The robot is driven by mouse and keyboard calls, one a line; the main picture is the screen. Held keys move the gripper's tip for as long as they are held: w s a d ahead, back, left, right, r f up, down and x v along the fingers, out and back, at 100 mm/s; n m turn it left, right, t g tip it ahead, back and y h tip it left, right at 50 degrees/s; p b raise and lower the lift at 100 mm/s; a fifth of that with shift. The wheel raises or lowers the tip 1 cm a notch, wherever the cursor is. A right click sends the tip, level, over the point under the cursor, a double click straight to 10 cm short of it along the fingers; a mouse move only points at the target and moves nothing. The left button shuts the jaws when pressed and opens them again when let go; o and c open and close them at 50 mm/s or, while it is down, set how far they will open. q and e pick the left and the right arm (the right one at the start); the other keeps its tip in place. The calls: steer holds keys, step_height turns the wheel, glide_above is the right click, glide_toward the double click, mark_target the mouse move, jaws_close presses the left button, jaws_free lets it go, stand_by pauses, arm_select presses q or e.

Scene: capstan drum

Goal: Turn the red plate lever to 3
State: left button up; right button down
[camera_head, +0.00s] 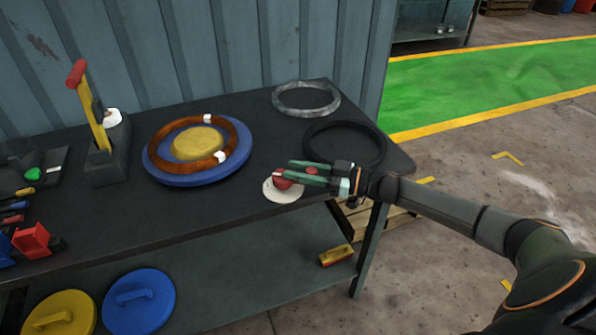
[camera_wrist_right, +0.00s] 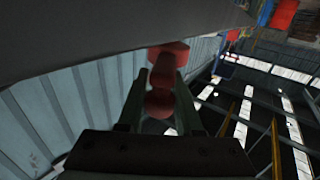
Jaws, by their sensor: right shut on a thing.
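The red plate lever (camera_head: 281,183) sits on a round pale plate (camera_head: 283,193) at the front right edge of the dark workbench. My right gripper (camera_head: 287,171) reaches in from the right and is shut on the lever. In the right wrist view, the red lever (camera_wrist_right: 163,72) runs between the two green fingers of my right gripper (camera_wrist_right: 164,88), with a rounded red part beyond the tips. Any numbers on the plate are too small to read. My left gripper is not in view.
A blue disc with a copper ring (camera_head: 233,138), a grey ring (camera_head: 306,112) and a black ring (camera_head: 383,144) lie behind the lever. A tall yellow lever with a red grip (camera_head: 90,105) stands left. The bench (camera_head: 200,205) is clear left of the plate.

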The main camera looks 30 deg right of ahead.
steer(key=c, duration=0.6)
jaws_free()
steer(key=shift+w, duration=0.1)
steer(key=v, duration=1.2)
steer(key=shift+s+d, duration=0.15)
steer(key=shift+s, duration=0.1)
